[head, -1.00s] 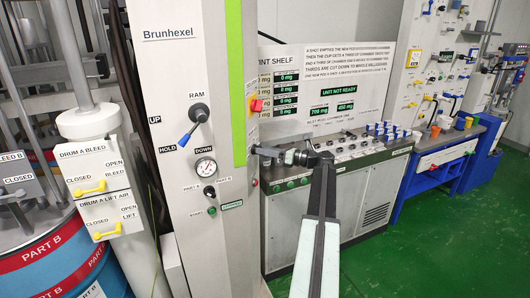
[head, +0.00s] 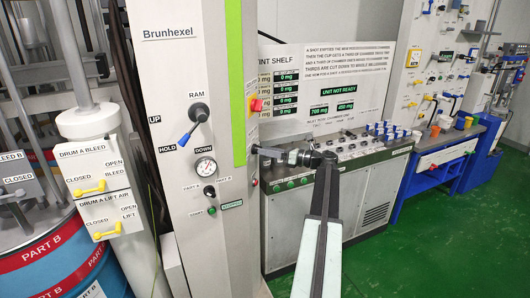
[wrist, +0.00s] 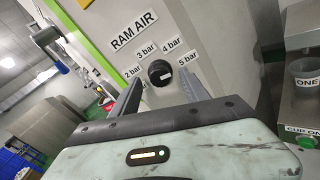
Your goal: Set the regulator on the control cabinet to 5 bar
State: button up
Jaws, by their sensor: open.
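The control cabinet (head: 175,70) is the tall grey column marked Brunhexel in the head view. In the wrist view its panel bears a RAM AIR label and a round black regulator knob (wrist: 160,73), with 2, 3, 4 and 5 bar labels around it. A white mark on the knob points rightward in the picture, towards the 4 and 5 bar side; the exact setting is unclear. My gripper (wrist: 160,80) is open, its fingers on either side of the knob in the picture; contact cannot be told. In the head view my gripper (head: 258,150) is at the cabinet's right side; the knob cannot be made out there.
A ram lever (head: 190,125) and a gauge (head: 204,167) are on the cabinet's front. A red and yellow switch (head: 256,104) sits above my gripper. A grey console (head: 380,180) stands behind my arm. Green floor (head: 430,245) is clear at right.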

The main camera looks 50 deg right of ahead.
jog(key=v, duration=0.6)
jog(key=shift+s, duration=0.25)
jog(key=shift+d, duration=0.1)
